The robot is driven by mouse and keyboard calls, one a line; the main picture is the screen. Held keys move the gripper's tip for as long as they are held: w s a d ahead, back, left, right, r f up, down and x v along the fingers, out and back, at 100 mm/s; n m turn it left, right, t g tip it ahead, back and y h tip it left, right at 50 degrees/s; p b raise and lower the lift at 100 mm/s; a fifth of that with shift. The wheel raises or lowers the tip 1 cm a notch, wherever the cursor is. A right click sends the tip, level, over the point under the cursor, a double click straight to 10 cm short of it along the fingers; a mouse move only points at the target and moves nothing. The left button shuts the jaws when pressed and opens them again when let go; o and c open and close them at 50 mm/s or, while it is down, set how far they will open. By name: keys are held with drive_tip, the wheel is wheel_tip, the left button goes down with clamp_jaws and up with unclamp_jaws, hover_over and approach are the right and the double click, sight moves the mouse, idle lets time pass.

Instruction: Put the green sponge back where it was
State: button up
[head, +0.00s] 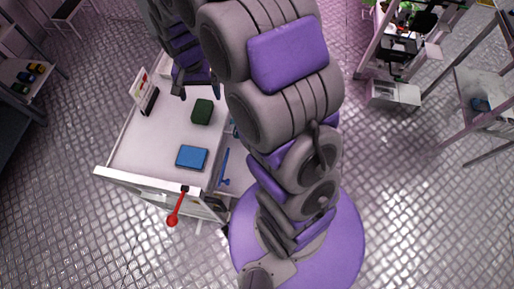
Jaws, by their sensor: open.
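The green sponge (202,111) is a dark green block lying on the white cart top (131,157), toward the cart's far side. My gripper (198,92) is open and empty, fingers pointing down. It appears just beyond the sponge in the picture, with its fingertips near the sponge's far edge. The height of the fingertips above the top cannot be told, and nothing is between them.
A blue block (192,157) lies nearer on the cart top. A small upright card or box (147,96) stands at the left edge. A red-ended lever (178,208) hangs at the front. A shelf (22,76) with small coloured items stands far left. Open floor surrounds the cart.

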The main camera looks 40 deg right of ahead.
drive_tip(key=s+r+n, duration=0.3)
drive_tip(key=s+r, duration=0.2)
drive_tip(key=s, duration=1)
drive_tip(key=s+d+r+n+g, duration=0.1)
drive_tip(key=s+r+n, duration=0.2)
drive_tip(key=s, duration=1.1)
wheel_tip(320, 180, up, 3)
drive_tip(key=shift+s+f+n, duration=0.1)
drive_tip(key=shift+s+n, duration=0.25)
drive_tip(key=shift+n, duration=0.05)
drive_tip(key=shift+a, duration=0.15)
